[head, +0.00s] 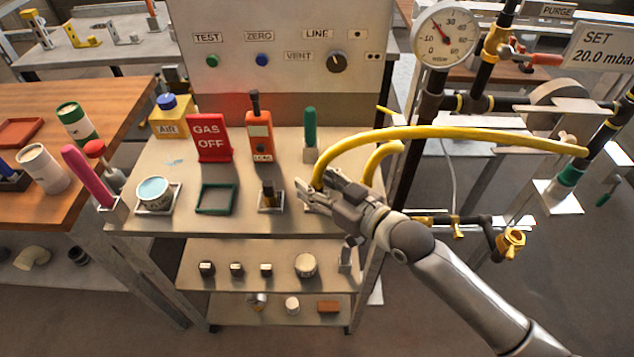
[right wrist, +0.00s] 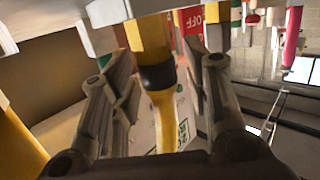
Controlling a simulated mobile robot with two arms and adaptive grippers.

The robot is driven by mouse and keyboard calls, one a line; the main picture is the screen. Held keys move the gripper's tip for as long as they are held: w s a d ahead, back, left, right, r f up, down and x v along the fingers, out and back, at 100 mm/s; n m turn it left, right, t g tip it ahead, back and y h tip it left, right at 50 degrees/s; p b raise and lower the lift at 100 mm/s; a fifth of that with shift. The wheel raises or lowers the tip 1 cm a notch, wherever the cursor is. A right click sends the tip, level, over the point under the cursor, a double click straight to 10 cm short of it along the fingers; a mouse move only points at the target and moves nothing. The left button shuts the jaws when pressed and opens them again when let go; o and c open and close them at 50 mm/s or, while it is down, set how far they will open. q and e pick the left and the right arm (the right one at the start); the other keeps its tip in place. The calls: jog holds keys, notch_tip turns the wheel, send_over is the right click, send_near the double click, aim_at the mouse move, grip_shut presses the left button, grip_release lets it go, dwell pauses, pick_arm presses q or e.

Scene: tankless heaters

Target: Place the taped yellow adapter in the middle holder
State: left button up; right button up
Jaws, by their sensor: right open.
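My right gripper (head: 308,192) is right of that holder, at the lower end of a yellow hose (head: 450,134). In the right wrist view its fingers (right wrist: 155,95) are open on either side of a yellow part with a black collar (right wrist: 157,76); contact cannot be told. Whatever is under the gripper is hidden. My left gripper is out of view.
A red GAS OFF sign (head: 210,138), an orange detector (head: 259,136) and a green-handled tool (head: 310,127) stand behind. A tin (head: 155,194) is at left. The hose arches right to the pipework. Lower shelves (head: 285,264) hold small fittings.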

jog(key=shift+r, duration=0.15)
jog(key=v, duration=1)
jog(key=shift+s+d+b, duration=0.25)
jog(key=shift+b, duration=0.1)
jog(key=shift+s+d+r, duration=0.15)
jog(key=shift+s+d, duration=0.3)
